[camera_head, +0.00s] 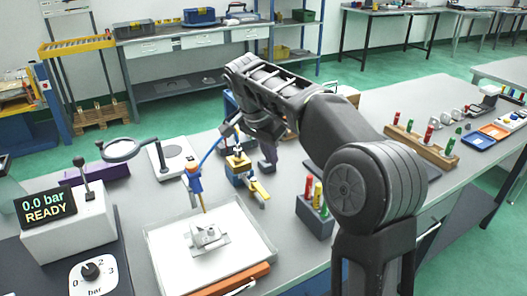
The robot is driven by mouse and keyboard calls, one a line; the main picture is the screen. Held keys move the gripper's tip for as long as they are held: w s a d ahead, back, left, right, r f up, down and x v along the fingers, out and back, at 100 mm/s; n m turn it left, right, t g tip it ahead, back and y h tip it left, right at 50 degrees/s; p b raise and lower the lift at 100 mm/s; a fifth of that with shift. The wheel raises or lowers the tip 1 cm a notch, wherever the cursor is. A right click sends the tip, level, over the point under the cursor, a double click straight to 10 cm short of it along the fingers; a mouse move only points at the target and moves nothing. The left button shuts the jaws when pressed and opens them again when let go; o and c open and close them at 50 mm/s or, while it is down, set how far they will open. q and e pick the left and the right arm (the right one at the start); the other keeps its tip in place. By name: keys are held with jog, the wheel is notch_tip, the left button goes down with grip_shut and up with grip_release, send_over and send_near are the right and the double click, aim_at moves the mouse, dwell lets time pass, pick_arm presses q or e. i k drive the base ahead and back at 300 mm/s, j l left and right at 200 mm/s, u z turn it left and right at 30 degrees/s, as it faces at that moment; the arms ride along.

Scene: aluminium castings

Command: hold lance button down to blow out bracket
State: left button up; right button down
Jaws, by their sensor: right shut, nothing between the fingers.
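The blue lance (194,183) stands upright with its thin brass nozzle pointing down towards the bracket. A blue hose runs from its top up towards my right gripper. The grey cast bracket (206,235) lies in a shallow white tray (167,274). My right gripper (247,150) is shut and empty, pointing down just behind a blue and yellow fixture (238,167). Its fingertips are partly hidden, and I cannot tell whether they touch the fixture. My left gripper is not in view.
A display (45,207) reads "0.0 bar READY", with a bar dial (92,273) in front. A magnifier (122,150) stands at the left. A wooden rack (422,145) is at the right.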

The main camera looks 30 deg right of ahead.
aim_at(192, 167)
jog(key=k, duration=1)
